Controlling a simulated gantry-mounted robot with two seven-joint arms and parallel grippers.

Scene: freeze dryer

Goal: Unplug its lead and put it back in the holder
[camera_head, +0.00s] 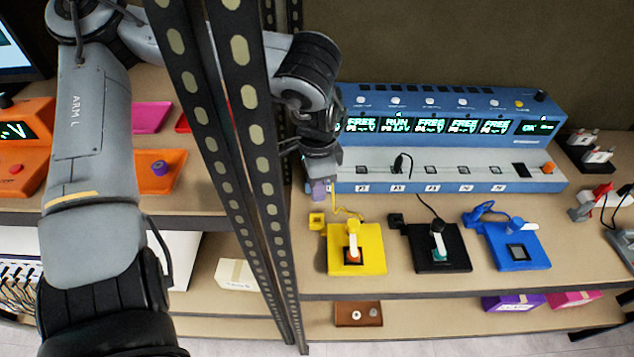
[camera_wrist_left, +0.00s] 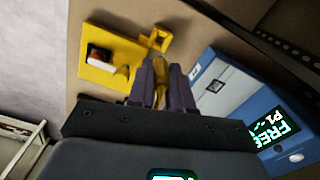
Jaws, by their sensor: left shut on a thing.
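My left gripper (camera_head: 322,190) is shut on the yellow lead's plug (camera_wrist_left: 160,94), in front of the left end of the blue console (camera_head: 450,180). In the left wrist view its dark fingers (camera_wrist_left: 161,84) close around the plug, which is largely hidden. The yellow cord (camera_head: 347,211) runs to the yellow base (camera_head: 370,263). A small yellow holder (camera_head: 317,220) stands at that base's back left corner, just below the gripper. It appears empty and also shows in the left wrist view (camera_wrist_left: 160,38). The console's leftmost display reads FREE. My right gripper is out of view.
A black base (camera_head: 455,262) stands right of the yellow one; its black plug (camera_head: 400,163) sits in the console. A blue base (camera_head: 530,260) is further right. A dark perforated post (camera_head: 250,120) rises close beside my left arm. The shelf's front edge is near.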

